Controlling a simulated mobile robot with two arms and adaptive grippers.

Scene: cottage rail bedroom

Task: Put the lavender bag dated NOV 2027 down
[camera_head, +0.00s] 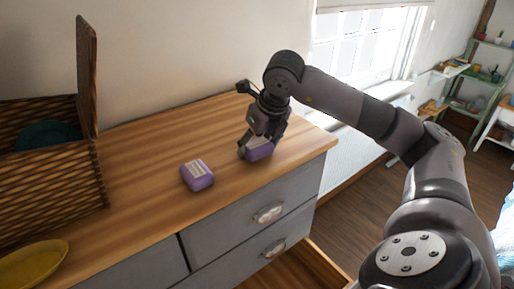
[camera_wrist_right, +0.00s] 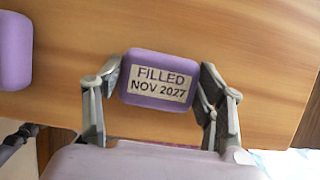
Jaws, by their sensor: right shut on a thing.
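A lavender bag (camera_wrist_right: 159,79) with a label reading FILLED NOV 2027 is between the fingers of my right gripper (camera_wrist_right: 161,84) in the right wrist view. The gripper is shut on it. In the head view this purple bag (camera_head: 260,150) shows at the right end of the dresser top, low over or on the wood; I cannot tell if it touches. The right gripper (camera_head: 257,140) in the head view partly covers it. A second lavender bag (camera_head: 197,175) lies to its left with a pale label, too small to read. My left gripper is not in view.
The wooden dresser top (camera_head: 150,150) has bare room around the second bag. A woven basket (camera_head: 50,185) with raised lid stands at the left, and a yellow dish (camera_head: 32,265) sits front left. A lower drawer (camera_head: 305,262) appears open.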

